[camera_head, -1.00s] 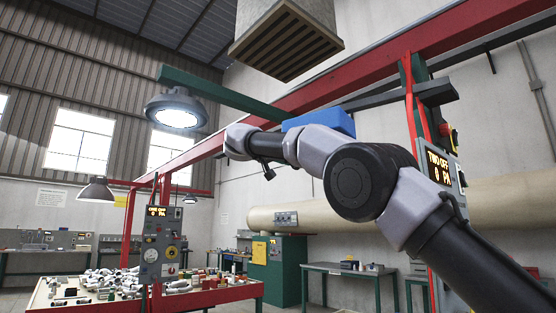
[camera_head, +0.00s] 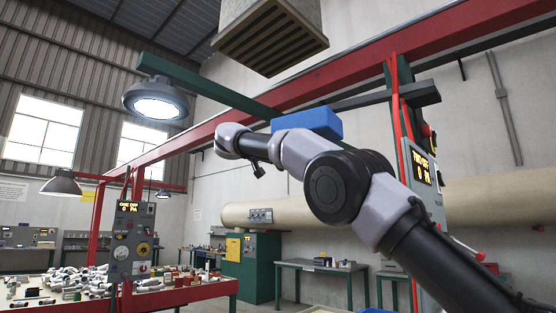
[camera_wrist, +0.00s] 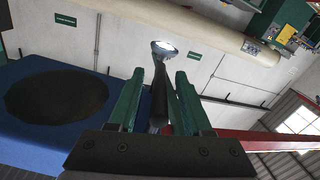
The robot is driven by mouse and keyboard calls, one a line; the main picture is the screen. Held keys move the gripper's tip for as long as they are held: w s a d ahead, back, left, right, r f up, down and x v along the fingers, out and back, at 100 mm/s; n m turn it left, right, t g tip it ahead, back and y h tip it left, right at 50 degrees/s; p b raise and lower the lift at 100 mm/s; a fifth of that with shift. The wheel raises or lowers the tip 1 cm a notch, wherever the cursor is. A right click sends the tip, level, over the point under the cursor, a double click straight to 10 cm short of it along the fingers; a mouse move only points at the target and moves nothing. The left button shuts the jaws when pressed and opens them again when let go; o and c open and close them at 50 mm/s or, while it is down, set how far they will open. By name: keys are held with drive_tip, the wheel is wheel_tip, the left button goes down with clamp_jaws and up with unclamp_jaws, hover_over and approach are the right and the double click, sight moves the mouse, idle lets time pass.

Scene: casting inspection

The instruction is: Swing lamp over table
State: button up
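The lamp (camera_head: 155,99), a grey round shade with a lit face, hangs from a green boom (camera_head: 205,85) at upper left in the head view. The boom runs toward a blue block (camera_head: 307,123) beside my arm. A red-framed table (camera_head: 185,295) covered with parts stands at lower left, below and nearer the left than the lamp. My gripper is hidden in the head view. In the wrist view its green fingers (camera_wrist: 158,92) stand apart, with a dark bar between them that runs toward the lamp (camera_wrist: 163,47). Contact with the bar is not clear.
A grey control box (camera_head: 132,240) stands by the table, another (camera_head: 425,172) at right. A red beam (camera_head: 360,75) crosses overhead below a hood (camera_head: 270,38). A second lamp (camera_head: 62,183) hangs at left. A blue surface (camera_wrist: 25,145) with a dark disc lies close at left in the wrist view.

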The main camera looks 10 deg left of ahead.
drive_tip(key=v, duration=1)
drive_tip(key=shift+s, duration=0.35)
drive_tip(key=shift+a, duration=0.15)
